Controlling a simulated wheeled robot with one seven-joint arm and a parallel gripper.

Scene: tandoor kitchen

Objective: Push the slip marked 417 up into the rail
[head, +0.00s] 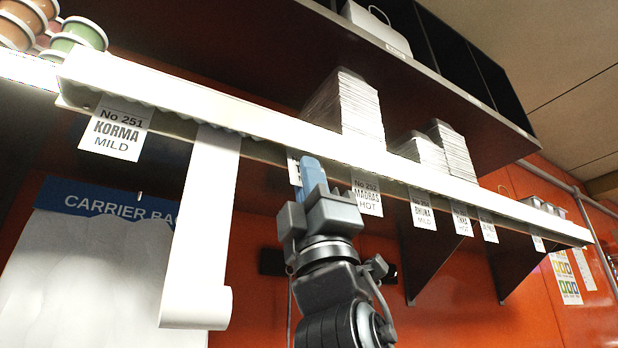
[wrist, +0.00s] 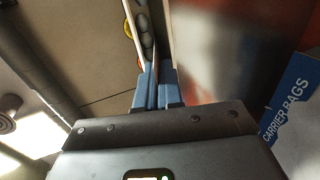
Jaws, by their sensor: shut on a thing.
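The rail (head: 260,122) is a long white strip along the front of a shelf, with several slips hanging from it. My gripper (head: 313,163) points up at the rail's underside, blue fingers shut on a thin white slip (head: 294,168). Only a sliver of this slip shows beside the fingers, and its number is hidden. I cannot tell whether its top edge is inside the rail. The wrist view shows the fingers (wrist: 160,75) close together just below the rail's pale edges. No slip legibly reads 417.
Slips "No 251 Korma mild" (head: 115,128) and "No 252 Madras hot" (head: 366,193) hang left and right of my gripper. A long curled paper strip (head: 203,220) hangs at left, before a carrier-bag pack (head: 90,270). Stacked boxes (head: 345,105) stand above the rail.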

